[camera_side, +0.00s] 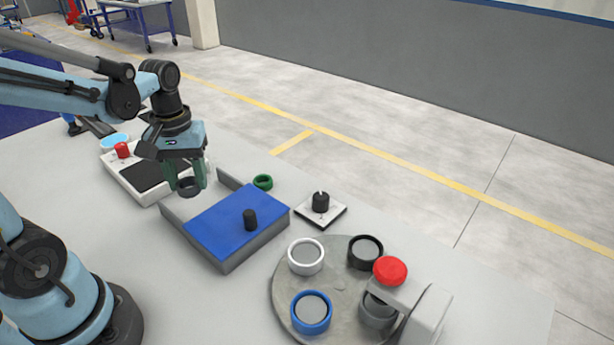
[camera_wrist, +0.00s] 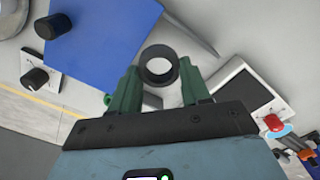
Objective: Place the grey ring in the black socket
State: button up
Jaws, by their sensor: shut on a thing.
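My gripper (camera_side: 187,180) is shut on a dark grey ring (camera_side: 188,190), held between its two green fingers beside the left end of the blue-topped box. In the wrist view the same ring (camera_wrist: 146,61) sits between the fingertips, its opening facing the camera. The black socket (camera_side: 353,260) is at the back right of a round grey plate, to the right of and well apart from my gripper. It has a black rim around a grey centre. It is not clearly visible in the wrist view.
The round plate (camera_side: 283,284) also bears a white socket (camera_side: 292,262), a blue socket (camera_side: 296,320) and a grey one, partly hidden by a red-topped post (camera_side: 389,270). The blue box (camera_side: 222,223) with a black peg (camera_side: 250,220), a green ring (camera_side: 263,182) and a black knob (camera_side: 320,203) lie between.

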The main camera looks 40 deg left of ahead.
jog(key=d+r, duration=0.1)
jog(key=d, duration=0.1)
jog(key=shift+w+d+r, duration=0.1)
jog(key=shift+d+r, duration=0.25)
jog(key=shift+d, duration=0.05)
jog(key=w+d+r+m, duration=0.6)
jog(key=r+m, duration=0.1)
jog(key=m, duration=1.1)
send_over(369, 249)
notch_tip(369, 249, down, 7)
jog(key=shift+f, duration=2.7)
jog(key=shift+f, duration=0.45)
jog(key=shift+f, duration=0.15)
jog(key=o, duration=1.1)
